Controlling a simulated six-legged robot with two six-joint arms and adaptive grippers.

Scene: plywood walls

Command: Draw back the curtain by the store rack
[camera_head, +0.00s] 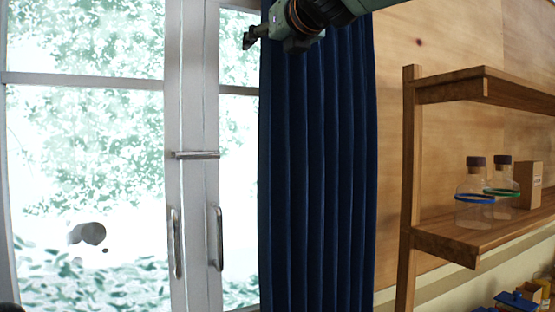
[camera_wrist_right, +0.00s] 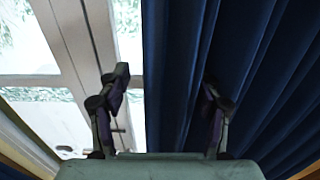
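The dark blue curtain (camera_head: 318,190) hangs in folds beside the white-framed glass door, left of the wooden rack (camera_head: 409,190). It also fills the right half of the right wrist view (camera_wrist_right: 262,70). My right gripper (camera_head: 268,36) is at the curtain's left edge, high up, its arm coming in from the top right. In the right wrist view my right gripper's fingers (camera_wrist_right: 165,95) are spread apart. The curtain's left edge shows between them, and I cannot tell whether either finger touches the cloth. My left gripper is not in view.
The glass door (camera_head: 190,120) has metal handles (camera_head: 218,238) and a latch bar (camera_head: 197,155). The rack's shelf (camera_head: 470,238) holds two corked bottles (camera_head: 474,190) and a small box (camera_head: 527,185). Blue and yellow items (camera_head: 520,298) sit low at the right.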

